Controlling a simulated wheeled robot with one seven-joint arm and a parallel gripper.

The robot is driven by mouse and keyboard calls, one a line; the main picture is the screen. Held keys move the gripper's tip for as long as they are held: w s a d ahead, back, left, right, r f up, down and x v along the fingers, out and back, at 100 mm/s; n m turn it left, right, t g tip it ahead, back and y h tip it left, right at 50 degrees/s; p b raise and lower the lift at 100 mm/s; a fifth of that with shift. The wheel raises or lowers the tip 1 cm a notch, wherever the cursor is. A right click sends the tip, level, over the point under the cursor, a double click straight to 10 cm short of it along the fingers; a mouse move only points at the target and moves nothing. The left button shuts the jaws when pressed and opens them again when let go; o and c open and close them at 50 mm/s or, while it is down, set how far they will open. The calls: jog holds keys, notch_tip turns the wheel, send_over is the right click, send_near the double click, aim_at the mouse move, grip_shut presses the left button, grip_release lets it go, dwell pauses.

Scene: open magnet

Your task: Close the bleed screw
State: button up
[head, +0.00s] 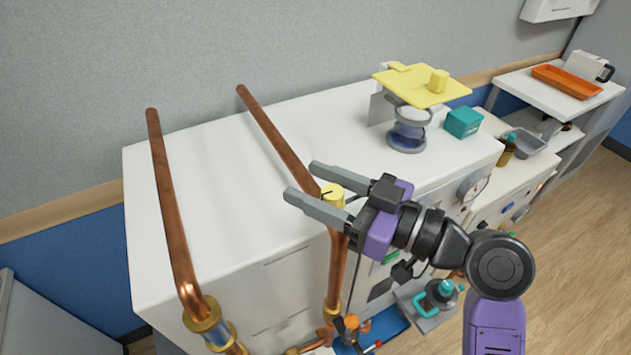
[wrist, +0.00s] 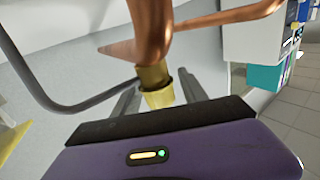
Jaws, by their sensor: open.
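The bleed screw (head: 333,194) looks like a small yellow brass cap with a dark mark on top, at the bend of the right copper pipe. In the wrist view the brass piece (wrist: 157,88) shows at the pipe's end, between the two grey fingers. My gripper (head: 301,181) is open, with one finger on either side of the screw. Its fingertips reach past the screw to the left in the head view. I cannot tell whether either finger touches it. Part of the pipe below the screw is hidden behind the lower finger.
A second copper pipe (head: 168,205) rises at the left. The white cabinet top (head: 225,180) lies behind the pipes. A yellow plate (head: 420,88) on a stand and a teal box (head: 463,122) stand at the back right. An orange tray (head: 566,82) is farther right.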

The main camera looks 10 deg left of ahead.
grip_shut()
